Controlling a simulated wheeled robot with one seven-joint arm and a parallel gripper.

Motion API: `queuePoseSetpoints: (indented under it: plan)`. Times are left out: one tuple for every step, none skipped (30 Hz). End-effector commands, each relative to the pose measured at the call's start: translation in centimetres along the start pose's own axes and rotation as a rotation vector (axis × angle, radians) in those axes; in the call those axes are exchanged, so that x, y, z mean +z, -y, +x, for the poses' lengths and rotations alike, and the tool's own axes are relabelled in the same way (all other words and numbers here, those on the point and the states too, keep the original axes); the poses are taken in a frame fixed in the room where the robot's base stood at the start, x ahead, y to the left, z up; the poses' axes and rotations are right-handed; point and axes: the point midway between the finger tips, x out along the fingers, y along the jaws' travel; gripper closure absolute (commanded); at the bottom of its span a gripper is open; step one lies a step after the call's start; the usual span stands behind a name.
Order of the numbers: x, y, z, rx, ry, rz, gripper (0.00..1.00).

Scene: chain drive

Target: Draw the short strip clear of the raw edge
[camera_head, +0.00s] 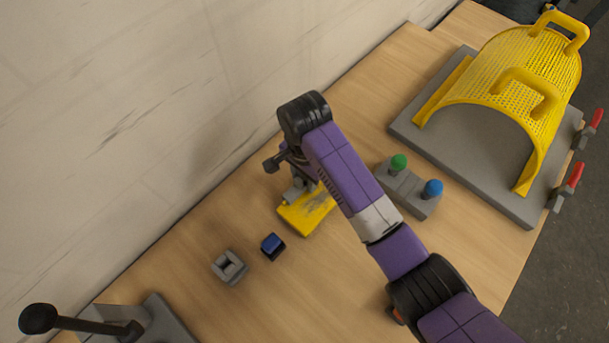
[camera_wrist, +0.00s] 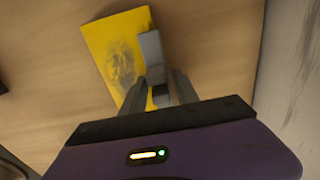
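A yellow plate (camera_head: 305,212) with a dark scuffed patch lies on the bench top; it fills the upper left of the wrist view (camera_wrist: 107,45). A short grey strip (camera_wrist: 151,48) lies across the plate's edge in the wrist view, its near end reaching toward my fingers. In the head view a small grey part (camera_head: 297,192) shows at the plate's upper edge, partly under my wrist. My gripper (camera_wrist: 161,76) has its two fingers apart, one on each side of the strip's near end. A narrow gap seems to show at the right finger.
A grey box (camera_head: 406,192) with a green and a blue knob stands right of my arm. A yellow mesh guard (camera_head: 525,70) sits on a grey base at the upper right. A small blue block (camera_head: 272,246) and a grey block (camera_head: 230,267) lie left, near a black-knobbed lever (camera_head: 80,324). A wall borders the bench.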

Motion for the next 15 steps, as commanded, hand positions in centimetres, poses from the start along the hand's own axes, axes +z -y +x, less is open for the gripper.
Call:
queuePoseSetpoints:
  plan:
    - [0.0,0.0,-0.01,0.0,0.0,0.0,0.76]
    - [0.01,0.0,-0.01,0.0,0.0,0.0,0.81]
    - [0.0,0.0,-0.01,0.0,0.0,0.0,0.89]
    - [0.01,0.0,-0.01,0.0,0.0,0.0,0.95]
    - [0.0,0.0,-0.01,0.0,0.0,0.0,1.0]
    - [0.01,0.0,-0.01,0.0,0.0,0.0,1.0]
    - [0.0,0.0,-0.01,0.0,0.0,0.0,1.0]
    - [0.0,0.0,-0.02,0.0,0.0,0.0,1.0]
    - [0.01,0.0,-0.03,0.0,0.0,0.0,1.0]
    - [0.0,0.0,-0.07,0.0,0.0,0.0,1.0]
    - [0.01,0.0,-0.12,0.0,0.0,0.0,1.0]
    - [0.01,0.0,-0.22,0.0,0.0,0.0,1.0]
    - [0.01,0.0,-0.31,0.0,0.0,0.0,1.0]
    - [0.01,0.01,-0.43,0.0,0.0,0.0,1.0]
    - [0.01,0.01,-0.6,0.0,0.0,0.0,1.0]
